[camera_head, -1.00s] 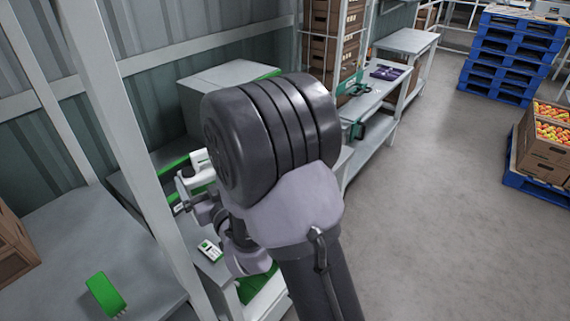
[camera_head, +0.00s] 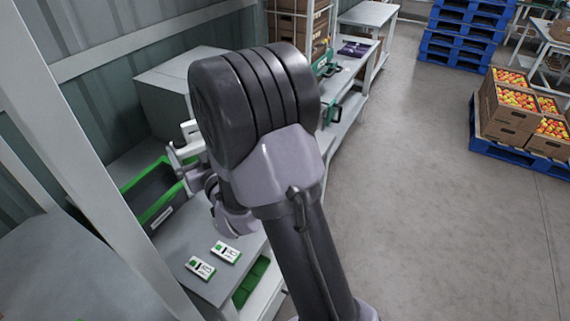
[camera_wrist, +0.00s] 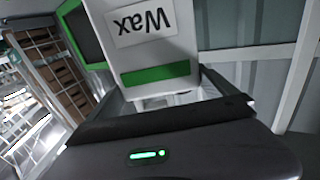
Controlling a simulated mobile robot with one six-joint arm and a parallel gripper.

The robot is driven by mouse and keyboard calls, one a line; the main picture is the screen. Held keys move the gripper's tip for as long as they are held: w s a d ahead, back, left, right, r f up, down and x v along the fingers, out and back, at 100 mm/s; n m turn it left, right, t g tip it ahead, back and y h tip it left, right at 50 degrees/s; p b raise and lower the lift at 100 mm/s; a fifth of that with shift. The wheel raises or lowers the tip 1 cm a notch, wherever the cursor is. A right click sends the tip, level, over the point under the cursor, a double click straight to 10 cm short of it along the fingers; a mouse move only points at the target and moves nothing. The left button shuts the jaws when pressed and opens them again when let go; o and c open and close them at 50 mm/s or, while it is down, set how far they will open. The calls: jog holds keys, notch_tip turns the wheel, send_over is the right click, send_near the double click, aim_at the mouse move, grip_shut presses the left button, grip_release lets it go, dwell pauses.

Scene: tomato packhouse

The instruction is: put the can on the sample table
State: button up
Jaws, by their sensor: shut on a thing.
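A white can (camera_wrist: 142,62) with a "Wax" label and a green band fills the upper middle of the wrist view. It appears upside down there. My gripper (camera_wrist: 165,100) is shut on it. In the head view my gripper (camera_head: 186,150) is partly hidden behind my own arm, at the left of the middle, and a small white part of what it holds shows. Below it is a grey table (camera_head: 213,288) with two small white-and-green devices (camera_head: 226,252). No sign shows whether this is the sample table.
A dark crate with a green rim (camera_head: 150,222) stands left of my gripper. A grey box (camera_head: 165,90) is behind it. A white post (camera_head: 95,180) rises close on the left.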

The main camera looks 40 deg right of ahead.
jog(key=d+m+g+h, duration=0.2)
jog(key=d+m+h, duration=0.3)
jog(key=d, duration=2.4)
notch_tip(320, 180, down, 10)
jog(key=n+h+b, duration=0.1)
jog(key=b, duration=0.2)
jog(key=shift+s+d+r+b, duration=0.15)
jog(key=shift+s+r+b, duration=0.1)
jog(key=shift+b, duration=0.15)
jog(key=shift+f, duration=0.2)
jog(key=o, duration=1.7)
jog(key=v, duration=1.2)
